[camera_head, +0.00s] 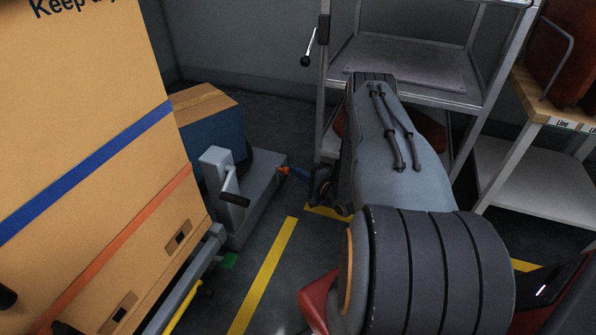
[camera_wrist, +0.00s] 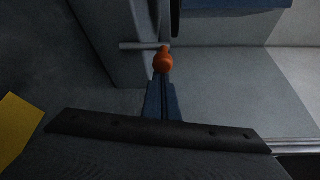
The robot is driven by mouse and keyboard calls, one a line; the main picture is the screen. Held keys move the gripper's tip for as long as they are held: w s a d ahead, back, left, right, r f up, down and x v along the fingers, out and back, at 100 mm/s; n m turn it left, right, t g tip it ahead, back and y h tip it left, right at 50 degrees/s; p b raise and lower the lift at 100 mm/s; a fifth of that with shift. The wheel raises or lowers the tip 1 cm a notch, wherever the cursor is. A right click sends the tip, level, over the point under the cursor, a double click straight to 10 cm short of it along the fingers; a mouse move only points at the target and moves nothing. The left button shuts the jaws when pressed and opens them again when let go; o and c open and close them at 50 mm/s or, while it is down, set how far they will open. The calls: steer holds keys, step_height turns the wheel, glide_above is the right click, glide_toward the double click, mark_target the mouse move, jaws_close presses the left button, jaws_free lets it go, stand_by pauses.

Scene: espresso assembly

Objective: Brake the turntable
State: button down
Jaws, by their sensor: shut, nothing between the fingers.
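A low grey platform (camera_head: 258,190) stands on the floor, with a blue and tan box (camera_head: 210,125) on or behind it. A dark rounded edge shows beside the box, perhaps the turntable; most of it is hidden. An orange knob (camera_head: 284,170) is at the platform's right side; it also shows in the wrist view (camera_wrist: 163,62), beside a thin pale bar (camera_wrist: 140,45). My gripper (camera_head: 300,174) has blue fingers, shut and empty. In the wrist view its fingertips (camera_wrist: 161,86) end right at the knob; I cannot tell whether they touch it.
A grey post with a black handle (camera_head: 234,199) rises from the platform's near end. A tall cardboard carton (camera_head: 95,150) fills the left. A metal shelf rack (camera_head: 405,60) stands behind my arm. A yellow floor line (camera_head: 264,275) crosses bare floor. A wooden-topped bench (camera_head: 555,115) is at right.

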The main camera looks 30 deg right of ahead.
steer(key=shift+a, duration=0.1)
steer(key=shift+s+a+r+p, duration=0.1)
steer(key=shift+s+a+p, duration=0.4)
steer(key=shift+a+p, duration=0.1)
steer(key=shift+a, duration=0.1)
steer(key=w+d+b, duration=0.2)
steer(key=d, duration=0.2)
steer(key=f+p+v, duration=0.1)
steer(key=p+v, duration=0.3)
steer(key=v, duration=0.5)
steer(key=shift+s+d, duration=0.3)
steer(key=shift+s, duration=0.1)
steer(key=shift+w+r, duration=0.1)
steer(key=shift+r, duration=0.05)
